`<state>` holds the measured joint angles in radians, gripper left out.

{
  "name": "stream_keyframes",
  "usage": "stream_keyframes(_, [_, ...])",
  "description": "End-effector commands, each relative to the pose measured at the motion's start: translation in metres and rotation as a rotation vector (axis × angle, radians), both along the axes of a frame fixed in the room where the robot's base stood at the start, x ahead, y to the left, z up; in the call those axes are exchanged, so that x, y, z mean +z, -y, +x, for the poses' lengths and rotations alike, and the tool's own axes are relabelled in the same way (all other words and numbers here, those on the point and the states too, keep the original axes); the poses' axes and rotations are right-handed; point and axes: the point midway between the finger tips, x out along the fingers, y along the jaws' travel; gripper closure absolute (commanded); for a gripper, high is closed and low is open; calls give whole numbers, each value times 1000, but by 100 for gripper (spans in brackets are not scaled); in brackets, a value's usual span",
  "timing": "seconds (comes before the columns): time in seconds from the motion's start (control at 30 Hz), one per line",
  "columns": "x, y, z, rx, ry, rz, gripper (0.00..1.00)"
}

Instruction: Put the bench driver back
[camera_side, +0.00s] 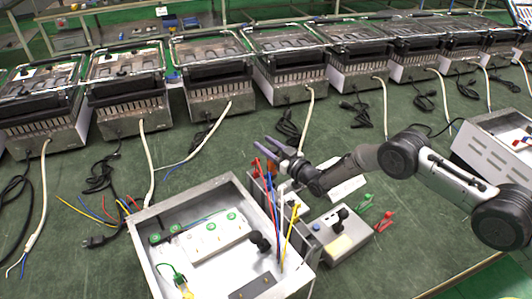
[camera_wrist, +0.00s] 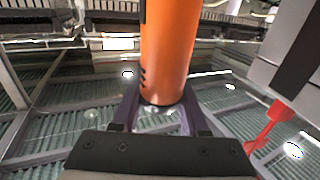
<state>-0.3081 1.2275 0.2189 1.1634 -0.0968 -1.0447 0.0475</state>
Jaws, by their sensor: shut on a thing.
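The bench driver's thick orange handle (camera_wrist: 168,50) stands between the two purple fingers of my gripper (camera_wrist: 160,112) in the wrist view. The fingers are shut on it, and its far end runs out of the top of the picture. In the side view my gripper (camera_side: 275,147) is above the bench, just behind the open metal box's right corner and close to the upright leads.
An open metal box (camera_side: 143,262) with green-marked terminals is at front centre. Red, blue, white and yellow leads (camera_side: 289,235) rise beside a grey control box (camera_side: 338,232). A row of heaters (camera_side: 210,75) with cables lines the back. Green bench (camera_side: 420,240) is clear at right front.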

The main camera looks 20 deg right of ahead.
Motion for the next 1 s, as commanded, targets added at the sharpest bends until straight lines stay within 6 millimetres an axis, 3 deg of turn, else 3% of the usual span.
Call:
stream_keyframes(0.27, [-29, -1, 4, 0, 4, 2, 100])
stream_keyframes(0.87, [-39, -1, 3, 0, 5, 2, 100])
stream_keyframes(0.9, [-42, -1, 2, 0, -1, 0, 53])
stream_keyframes(1.0, [-42, -1, 2, 0, -1, 0, 35])
